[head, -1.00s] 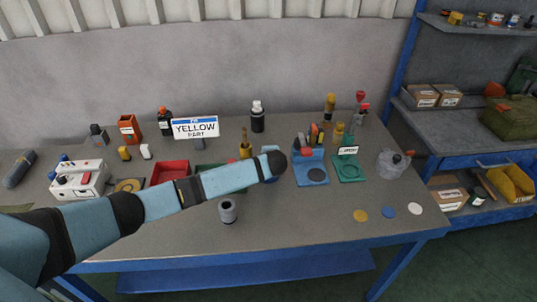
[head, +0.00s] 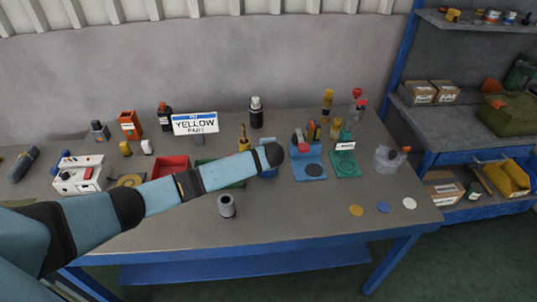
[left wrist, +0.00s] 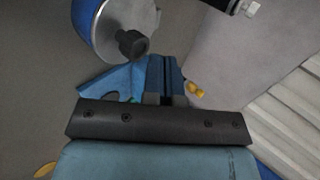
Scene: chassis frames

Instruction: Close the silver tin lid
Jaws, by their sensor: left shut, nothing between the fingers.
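A round silver-grey tin (head: 388,158) with a dark knob stands at the right end of the table in the head view. It is too small to tell how its lid sits. The left wrist view shows a round thing with a silver face, blue side and dark knob (left wrist: 110,30); I cannot tell whether it is the same tin. My left gripper (left wrist: 164,98) is shut and empty, apart from this round thing. In the head view my arm hides the fingers and part of a blue object behind it. My right gripper is not in view.
A blue fixture (head: 309,172) and a green fixture (head: 344,168) stand left of the tin. A grey cup (head: 227,206) stands at the front. A yellow disc (head: 356,210), a blue disc (head: 383,207) and a white disc (head: 409,203) lie at front right. A black bottle (head: 256,115) stands behind.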

